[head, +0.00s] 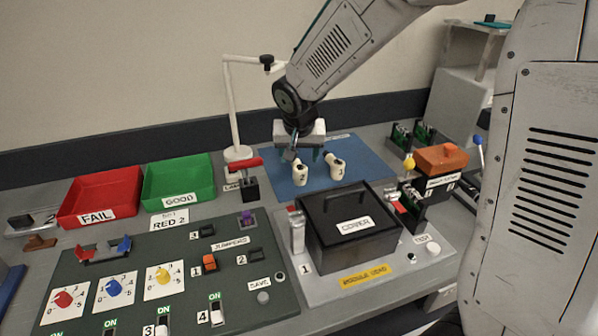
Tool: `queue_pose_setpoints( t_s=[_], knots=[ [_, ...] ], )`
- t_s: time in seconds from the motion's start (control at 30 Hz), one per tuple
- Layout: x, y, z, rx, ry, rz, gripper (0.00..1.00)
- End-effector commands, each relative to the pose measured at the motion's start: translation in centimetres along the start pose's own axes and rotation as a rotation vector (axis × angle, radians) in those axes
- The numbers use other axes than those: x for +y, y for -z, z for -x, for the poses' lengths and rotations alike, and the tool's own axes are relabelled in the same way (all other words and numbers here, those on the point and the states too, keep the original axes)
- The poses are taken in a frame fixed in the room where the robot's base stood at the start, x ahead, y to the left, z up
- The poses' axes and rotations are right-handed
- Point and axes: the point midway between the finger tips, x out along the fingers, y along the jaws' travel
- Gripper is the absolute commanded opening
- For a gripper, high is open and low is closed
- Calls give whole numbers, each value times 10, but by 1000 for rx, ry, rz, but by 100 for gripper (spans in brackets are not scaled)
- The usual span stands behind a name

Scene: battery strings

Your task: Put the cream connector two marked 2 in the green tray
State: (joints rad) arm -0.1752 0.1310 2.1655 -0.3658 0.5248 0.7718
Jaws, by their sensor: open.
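The left connector (300,172) appears to be marked 2. My gripper (303,155) is open and points down above and just behind the left connector. Nothing shows between its fingers, and I cannot tell whether they touch the connector. The green tray (178,183), labelled GOOD, is left of the mat and looks empty.
A red tray (100,195) labelled FAIL sits left of the green one. A white lamp stand (235,125) and a red-handled lever (248,178) stand between green tray and mat. A black covered box (350,225) is in front of the mat. The switch panel (150,245) fills the front left.

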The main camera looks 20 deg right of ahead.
Motion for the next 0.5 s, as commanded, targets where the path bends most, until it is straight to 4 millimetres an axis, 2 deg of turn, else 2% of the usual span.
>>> queue_pose_setpoints(
  t_s=[0.37,0.5],
  knots=[
    [1,0,-41,-1,-1,-3,61],
    [5,-1,-64,-2,0,-2,61]
  ],
)
